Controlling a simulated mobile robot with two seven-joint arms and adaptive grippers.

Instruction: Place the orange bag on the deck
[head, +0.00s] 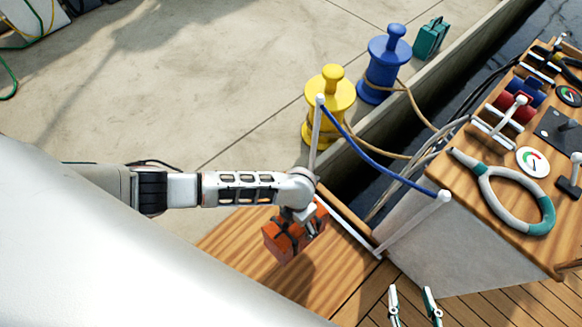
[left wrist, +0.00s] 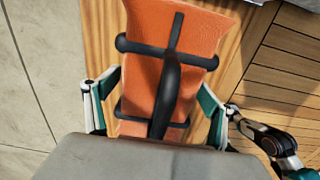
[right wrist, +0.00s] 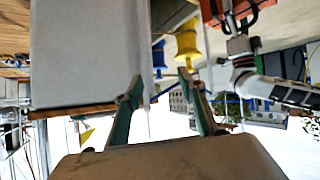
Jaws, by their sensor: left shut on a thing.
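The orange bag (head: 283,240) has black straps and a dark handle. My left gripper is shut on it, above a light wooden plank surface (head: 225,238); the arm mostly hides this gripper in the head view. In the left wrist view the bag (left wrist: 190,35) fills the space between the fingers (left wrist: 160,92). The bag's top also shows in the right wrist view (right wrist: 247,16). The planked deck (head: 490,305) lies at lower right, below the console. My right gripper (head: 411,292) is open and empty over it. Its spread fingers show in the right wrist view (right wrist: 160,85).
White posts (head: 412,222) with a blue rope (head: 375,155) flank the gap. Yellow (head: 330,100) and blue (head: 386,65) bollards stand on the quay. The right deck is clear.

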